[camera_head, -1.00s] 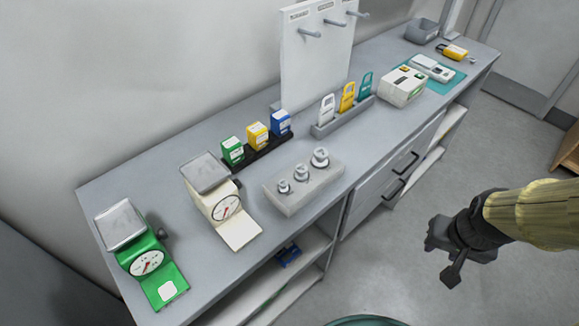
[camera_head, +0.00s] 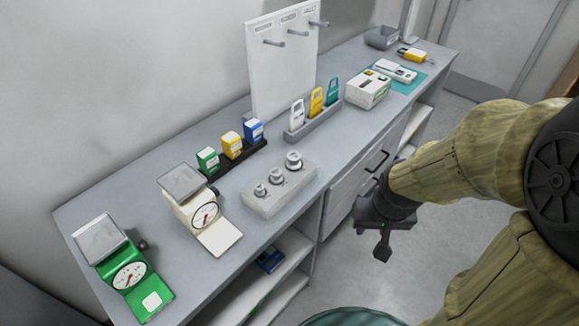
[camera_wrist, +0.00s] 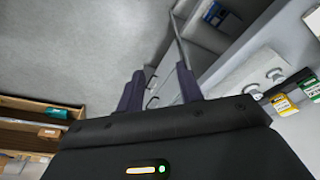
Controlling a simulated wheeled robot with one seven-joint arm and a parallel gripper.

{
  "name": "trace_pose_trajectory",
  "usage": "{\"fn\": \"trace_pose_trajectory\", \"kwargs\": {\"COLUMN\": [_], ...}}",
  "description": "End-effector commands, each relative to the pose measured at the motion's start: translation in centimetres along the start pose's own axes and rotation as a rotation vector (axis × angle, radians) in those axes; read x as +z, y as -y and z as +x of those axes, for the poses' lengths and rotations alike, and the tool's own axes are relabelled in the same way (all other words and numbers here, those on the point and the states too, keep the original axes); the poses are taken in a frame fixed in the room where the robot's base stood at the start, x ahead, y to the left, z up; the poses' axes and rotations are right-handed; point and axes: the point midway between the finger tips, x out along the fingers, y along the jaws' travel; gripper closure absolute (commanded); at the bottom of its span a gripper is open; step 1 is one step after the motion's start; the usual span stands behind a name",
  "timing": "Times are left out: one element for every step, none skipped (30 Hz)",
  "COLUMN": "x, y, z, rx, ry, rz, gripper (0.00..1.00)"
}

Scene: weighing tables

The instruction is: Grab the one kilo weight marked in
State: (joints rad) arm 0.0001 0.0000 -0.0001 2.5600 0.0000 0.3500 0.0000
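Three metal weights stand upright in a row on a pale grey block (camera_head: 268,205) on the table: a small one (camera_head: 261,190) at the front left, a middle one (camera_head: 277,178) and the largest (camera_head: 293,162) at the back right. Their markings are too small to read. The block also shows at the right of the wrist view (camera_wrist: 238,80), with weights on it partly in sight. My gripper (camera_wrist: 158,82) is open and empty, its two fingers apart. In the head view it hangs in front of the table, right of the block and clear of the weights.
A cream dial scale (camera_head: 203,217) and a green dial scale (camera_head: 130,277) stand left of the block. Behind it are coloured boxes (camera_head: 231,146) in a black holder and tags (camera_head: 316,103) in a grey rack. A pegboard (camera_head: 283,65) rises behind. Drawer handles (camera_head: 377,160) face my gripper.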

Motion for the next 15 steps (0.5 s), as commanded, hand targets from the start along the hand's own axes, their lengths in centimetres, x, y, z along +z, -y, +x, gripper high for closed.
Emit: {"fn": "trace_pose_trajectory", "kwargs": {"x": [0.0, 0.0, -0.1, -0.1, -0.3, -0.5, -0.8, -1.1, -1.7, -2.2, -2.7, -3.5, -4.2, -4.8, -5.6], "y": [0.0, 0.0, 0.0, -0.1, -0.2, -0.3, -0.5, -0.7, -1.0, -1.2, -1.4, -1.6, -1.7, -1.7, -1.7], "z": [0.0, 0.0, 0.1, 0.2, 0.4, 0.7, 1.0, 1.5, 2.1, 2.7, 3.4, 4.3, 5.0, 5.8, 6.8], "rx": [0.000, 0.000, 0.001, 0.002, 0.004, 0.008, 0.011, 0.016, 0.021, 0.025, 0.028, 0.031, 0.030, 0.027, 0.020], "ry": [0.000, 0.000, -0.002, -0.005, -0.010, -0.019, -0.029, -0.041, -0.063, -0.081, -0.103, -0.136, -0.162, -0.191, -0.230], "rz": [0.000, 0.000, -0.002, -0.005, -0.010, -0.019, -0.031, -0.045, -0.068, -0.091, -0.115, -0.150, -0.180, -0.211, -0.252], "gripper": [0.62, 0.56, 0.48, 0.42, 0.36, 0.36, 0.36, 0.36, 0.36, 0.36, 0.36, 0.36, 0.36, 0.36, 0.36]}}
